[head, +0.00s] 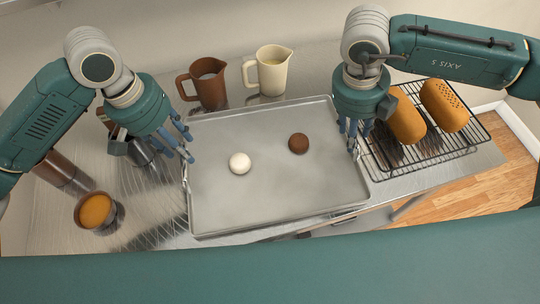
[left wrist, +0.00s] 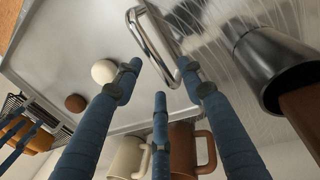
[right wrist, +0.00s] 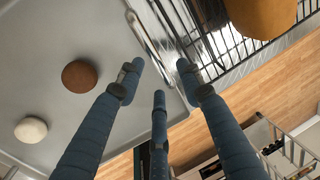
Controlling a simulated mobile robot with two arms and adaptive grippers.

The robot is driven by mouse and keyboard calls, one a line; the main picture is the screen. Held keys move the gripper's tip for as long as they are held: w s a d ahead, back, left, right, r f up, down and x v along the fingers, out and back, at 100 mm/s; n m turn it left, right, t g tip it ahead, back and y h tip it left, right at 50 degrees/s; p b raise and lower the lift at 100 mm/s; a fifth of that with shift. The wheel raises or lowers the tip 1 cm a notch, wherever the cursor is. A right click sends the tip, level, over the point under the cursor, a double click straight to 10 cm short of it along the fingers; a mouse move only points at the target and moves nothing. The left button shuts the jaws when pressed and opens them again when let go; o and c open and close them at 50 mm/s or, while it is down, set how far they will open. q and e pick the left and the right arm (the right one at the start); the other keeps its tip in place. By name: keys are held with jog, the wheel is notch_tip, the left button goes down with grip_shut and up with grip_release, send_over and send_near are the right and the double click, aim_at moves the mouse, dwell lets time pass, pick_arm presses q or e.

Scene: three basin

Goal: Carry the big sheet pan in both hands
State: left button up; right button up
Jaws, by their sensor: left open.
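The big sheet pan (head: 275,203) lies flat on the metal table, with a white ball (head: 240,163) and a brown ball (head: 298,143) on it. My left gripper (head: 180,143) is open beside the pan's left edge. In the left wrist view, the pan's wire handle (left wrist: 150,42) shows just ahead of my parted fingertips. My right gripper (head: 354,140) is at the pan's right edge. In the right wrist view, its fingers are spread and empty, with the other handle (right wrist: 148,30) just ahead. I cannot tell whether the fingertips touch either handle.
A brown pitcher (head: 208,84) and a cream pitcher (head: 272,70) stand behind the pan. A wire rack (head: 424,152) with two loaves (head: 444,105) is close on the right. A cup with orange contents (head: 95,211) stands at the left. Wooden floor (head: 490,190) shows beyond the table's right edge.

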pick_arm(q)
jog(key=shift+w+d+f, duration=0.1)
jog(key=shift+d+f, duration=0.05)
jog(key=shift+f, duration=0.7)
jog(key=shift+d+f, duration=0.15)
jog(key=shift+f, duration=0.7)
pick_arm(e)
jog(key=shift+w+d+f, duration=0.1)
jog(key=shift+d+f, duration=0.1)
jog(key=shift+f, duration=0.65)
jog(key=shift+d+f, duration=0.15)
jog(key=shift+f, duration=0.7)
pick_arm(q)
grip_shut()
pick_arm(e)
grip_shut()
